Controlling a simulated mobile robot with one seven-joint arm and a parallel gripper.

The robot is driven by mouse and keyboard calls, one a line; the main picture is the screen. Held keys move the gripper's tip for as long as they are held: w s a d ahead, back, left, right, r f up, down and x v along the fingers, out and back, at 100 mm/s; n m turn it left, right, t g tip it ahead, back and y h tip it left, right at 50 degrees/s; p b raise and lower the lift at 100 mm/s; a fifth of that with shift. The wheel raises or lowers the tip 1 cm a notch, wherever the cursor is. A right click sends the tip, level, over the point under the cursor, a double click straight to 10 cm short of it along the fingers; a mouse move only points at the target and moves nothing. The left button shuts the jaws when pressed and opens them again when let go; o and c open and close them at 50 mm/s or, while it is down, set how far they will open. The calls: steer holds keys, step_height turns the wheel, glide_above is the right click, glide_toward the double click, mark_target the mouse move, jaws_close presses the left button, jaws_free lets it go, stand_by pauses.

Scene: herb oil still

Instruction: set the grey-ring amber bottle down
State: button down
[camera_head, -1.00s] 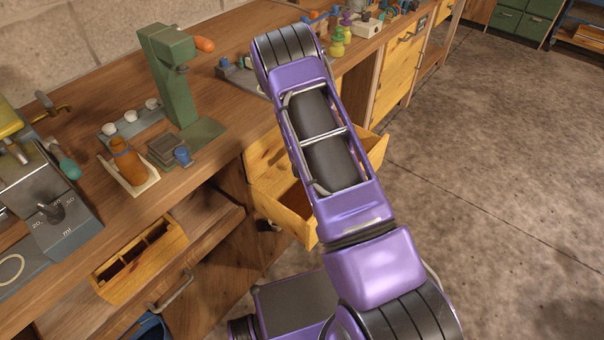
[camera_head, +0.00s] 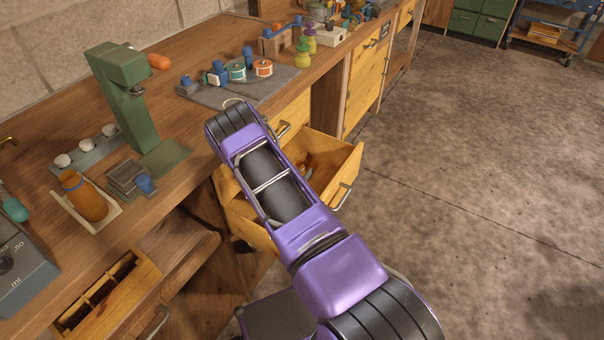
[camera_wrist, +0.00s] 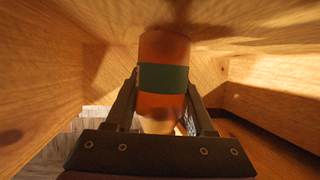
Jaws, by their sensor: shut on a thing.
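In the wrist view my gripper (camera_wrist: 163,85) is shut on an amber-orange bottle (camera_wrist: 163,52) with a dark green band around its middle. I see no grey ring on it. Pale wooden surfaces surround it on the sides and above; I cannot tell whether it touches any of them. In the head view my arm hides the gripper and this bottle.
An open wooden drawer (camera_head: 338,182) juts out beside my arm. A green press (camera_head: 124,95) and a grey mat (camera_head: 215,98) with several small items are on the bench (camera_head: 180,190). A divided wooden box (camera_head: 125,300) sits lower left. The floor at right is clear.

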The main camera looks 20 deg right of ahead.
steer(key=shift+f, duration=0.35)
steer(key=shift+c, duration=1.3)
jaws_free()
steer(key=shift+r, duration=0.15)
steer(key=p+v, duration=0.1)
steer(key=v, duration=1.1)
steer(key=shift+s+p, duration=0.1)
steer(key=shift+p, duration=0.3)
steer(key=shift+d, duration=0.1)
